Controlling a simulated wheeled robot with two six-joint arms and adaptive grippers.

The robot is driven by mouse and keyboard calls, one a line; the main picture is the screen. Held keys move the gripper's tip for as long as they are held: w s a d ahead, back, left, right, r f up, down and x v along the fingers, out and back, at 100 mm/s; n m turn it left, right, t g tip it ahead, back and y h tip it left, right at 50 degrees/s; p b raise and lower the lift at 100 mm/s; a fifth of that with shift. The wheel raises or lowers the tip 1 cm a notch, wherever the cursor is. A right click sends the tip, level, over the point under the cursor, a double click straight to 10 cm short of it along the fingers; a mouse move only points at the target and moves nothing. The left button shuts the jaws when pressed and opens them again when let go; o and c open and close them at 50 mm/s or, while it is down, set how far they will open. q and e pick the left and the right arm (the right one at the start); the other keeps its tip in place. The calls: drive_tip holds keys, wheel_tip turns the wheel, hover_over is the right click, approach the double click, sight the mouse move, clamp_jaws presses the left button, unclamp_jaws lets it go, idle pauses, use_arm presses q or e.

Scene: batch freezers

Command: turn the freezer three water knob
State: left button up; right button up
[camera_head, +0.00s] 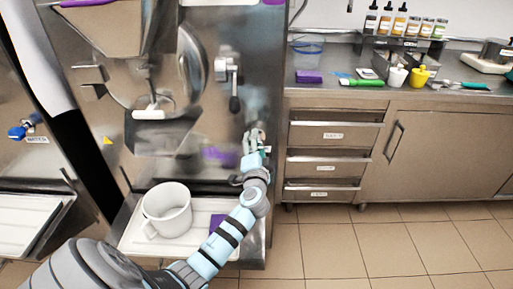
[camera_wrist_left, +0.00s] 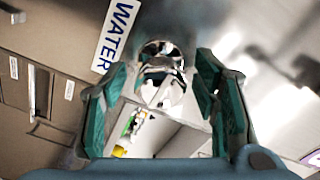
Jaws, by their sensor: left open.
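A shiny metal knob (camera_wrist_left: 162,62) shows in the left wrist view, beside a white label reading WATER (camera_wrist_left: 117,33). My left gripper (camera_head: 255,146) is at the right edge of the steel freezer front (camera_head: 190,135) in the head view. In the left wrist view its two green fingers (camera_wrist_left: 163,95) are open, one on each side of the knob. I cannot tell whether they touch it. In the head view the gripper hides most of the knob. My right gripper is in neither view.
A white pitcher (camera_head: 167,212) stands on the white tray (camera_head: 135,236) below the freezer. Another freezer with a blue knob (camera_head: 17,133) is at left. A counter with drawers (camera_head: 333,135) is at right, with clear floor before it.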

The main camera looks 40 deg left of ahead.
use_arm(q)
drive_tip(key=v, duration=1.2)
